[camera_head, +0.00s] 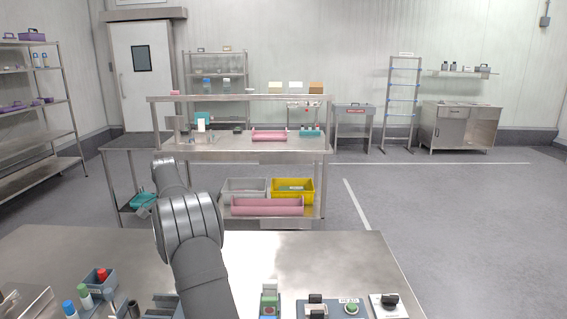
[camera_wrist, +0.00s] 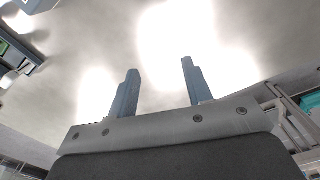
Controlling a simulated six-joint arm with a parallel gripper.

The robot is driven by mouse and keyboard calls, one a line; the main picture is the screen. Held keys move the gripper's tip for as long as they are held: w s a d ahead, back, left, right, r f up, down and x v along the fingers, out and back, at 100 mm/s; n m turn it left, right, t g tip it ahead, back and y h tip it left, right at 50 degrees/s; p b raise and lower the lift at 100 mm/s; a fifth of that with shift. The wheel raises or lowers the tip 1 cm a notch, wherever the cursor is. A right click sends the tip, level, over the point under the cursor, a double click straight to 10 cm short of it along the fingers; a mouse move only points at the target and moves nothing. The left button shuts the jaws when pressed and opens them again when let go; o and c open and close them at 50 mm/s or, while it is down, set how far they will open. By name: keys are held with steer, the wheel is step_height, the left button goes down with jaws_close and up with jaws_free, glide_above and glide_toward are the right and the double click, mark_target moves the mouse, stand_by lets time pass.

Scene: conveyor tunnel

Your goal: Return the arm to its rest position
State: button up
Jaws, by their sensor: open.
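My gripper (camera_wrist: 158,80) shows in the wrist view with its two blue-grey fingers apart and nothing between them. Behind the fingers is a bright, shiny metal surface with strong glare. In the head view my grey arm rises from the front of the steel table (camera_head: 310,255) and bends away toward the back. The gripper itself cannot be made out in the head view.
On the table's front edge stand a bin with coloured caps (camera_head: 98,280), a small block with a green part (camera_head: 269,300) and switch boxes (camera_head: 388,304). The table's middle right is clear. A steel workbench (camera_head: 290,148) with trays stands behind.

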steer(key=s+d+f, duration=0.2)
steer(key=d, duration=0.9)
steer(key=s+d+f, duration=0.2)
steer(key=d, duration=0.9)
steer(key=s+d+f, duration=0.2)
steer(key=d+f, duration=0.1)
steer(key=d, duration=0.8)
steer(key=shift+s+d, duration=0.15)
steer(key=shift+s, duration=0.3)
steer(key=s+a+r+n, duration=0.1)
steer(key=a+r+n, duration=0.2)
steer(key=a+n, duration=0.5)
steer(key=shift+a+n, duration=0.3)
steer(key=shift+a, duration=0.35)
steer(key=shift+r, duration=0.1)
